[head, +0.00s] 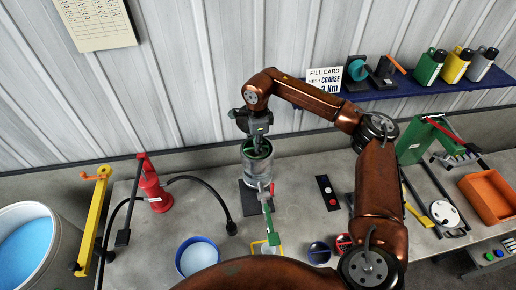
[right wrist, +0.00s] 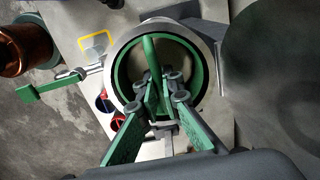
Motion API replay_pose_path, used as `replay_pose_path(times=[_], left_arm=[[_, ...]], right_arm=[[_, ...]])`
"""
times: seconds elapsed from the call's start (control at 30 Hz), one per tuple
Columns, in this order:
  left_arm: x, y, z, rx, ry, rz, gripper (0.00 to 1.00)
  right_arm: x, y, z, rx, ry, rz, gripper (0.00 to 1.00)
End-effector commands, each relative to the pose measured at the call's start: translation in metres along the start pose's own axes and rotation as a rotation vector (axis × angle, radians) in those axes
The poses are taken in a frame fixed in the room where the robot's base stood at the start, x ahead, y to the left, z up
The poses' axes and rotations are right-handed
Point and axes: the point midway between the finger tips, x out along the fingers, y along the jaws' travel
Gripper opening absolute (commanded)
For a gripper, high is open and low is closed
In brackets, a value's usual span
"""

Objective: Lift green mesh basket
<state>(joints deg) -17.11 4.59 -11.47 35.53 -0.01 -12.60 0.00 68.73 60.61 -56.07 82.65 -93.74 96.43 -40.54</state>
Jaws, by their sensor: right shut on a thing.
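The green mesh basket (right wrist: 117,70) shows in the right wrist view as a green ring with a handle arching across it. It sits inside the round rim of the clear disperser column (head: 257,170), with its green rim at the column's top in the head view. My right gripper (right wrist: 160,93) comes down over the column mouth, its fingers shut on the basket's handle. The mesh below the ring is not clear. My left gripper is not in view.
A green lever with a red part (head: 267,205) stands in front of the column. A blue bowl (head: 198,256) and a red hand pump (head: 154,187) are to the left. A blue shelf (head: 430,88) is on the wall.

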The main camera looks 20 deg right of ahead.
Motion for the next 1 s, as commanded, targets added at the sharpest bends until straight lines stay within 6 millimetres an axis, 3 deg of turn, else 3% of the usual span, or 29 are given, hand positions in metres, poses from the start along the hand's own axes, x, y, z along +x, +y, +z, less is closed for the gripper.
replay_pose_path(times=[1.0], left_arm=[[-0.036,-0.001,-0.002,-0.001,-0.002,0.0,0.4]], right_arm=[[-0.07,0.0,0.0,0.0,0.0,0.0,0.0]])
